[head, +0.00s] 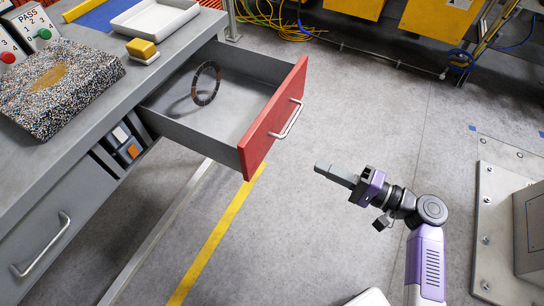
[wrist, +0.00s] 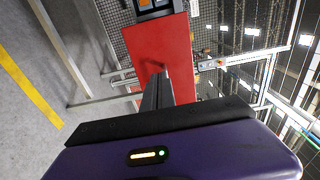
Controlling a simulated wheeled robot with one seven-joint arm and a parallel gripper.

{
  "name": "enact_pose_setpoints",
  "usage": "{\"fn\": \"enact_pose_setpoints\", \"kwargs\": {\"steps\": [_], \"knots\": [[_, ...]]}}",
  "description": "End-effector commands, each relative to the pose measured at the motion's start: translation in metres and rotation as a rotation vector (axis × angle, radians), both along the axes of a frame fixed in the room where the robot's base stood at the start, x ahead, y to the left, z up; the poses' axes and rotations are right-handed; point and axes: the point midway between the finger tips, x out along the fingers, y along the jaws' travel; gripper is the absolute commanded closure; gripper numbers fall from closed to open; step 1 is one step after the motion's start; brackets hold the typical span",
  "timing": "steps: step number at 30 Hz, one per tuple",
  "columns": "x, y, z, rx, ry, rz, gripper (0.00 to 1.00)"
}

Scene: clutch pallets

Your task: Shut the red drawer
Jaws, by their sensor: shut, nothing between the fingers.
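The red drawer (head: 275,118) is pulled out of the grey workbench, its red front standing well away from the bench. A silver bar handle (head: 288,119) is on the front. A dark ring (head: 206,83) stands on edge inside the drawer. My gripper (head: 322,167) is to the right of the drawer front in the head view, apart from it, with its fingers shut and empty, pointing toward the red front. In the wrist view the shut fingers (wrist: 157,85) overlap the red drawer front (wrist: 158,40); part of the front is hidden behind them.
On the grey bench (head: 100,120) lie a speckled block (head: 60,85), a white tray (head: 155,14) and a yellow block (head: 141,48). Below is another drawer with a handle (head: 42,246). A metal floor plate (head: 490,220) is at right.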

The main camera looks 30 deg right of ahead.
Motion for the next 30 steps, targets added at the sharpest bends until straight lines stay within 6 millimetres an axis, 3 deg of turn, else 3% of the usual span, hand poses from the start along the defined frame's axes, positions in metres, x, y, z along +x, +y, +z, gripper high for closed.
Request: {"fn": "enact_pose_setpoints", "kwargs": {"steps": [4,8,21,30], "knots": [[-0.002,0.01,0.002,0.004,-0.004,0.037,1.0],[0.01,0.019,0.002,0.004,-0.004,0.039,1.0],[0.078,0.068,0.002,0.002,-0.003,0.037,1.0],[0.106,0.088,0.002,0.002,-0.002,0.035,1.0]]}}
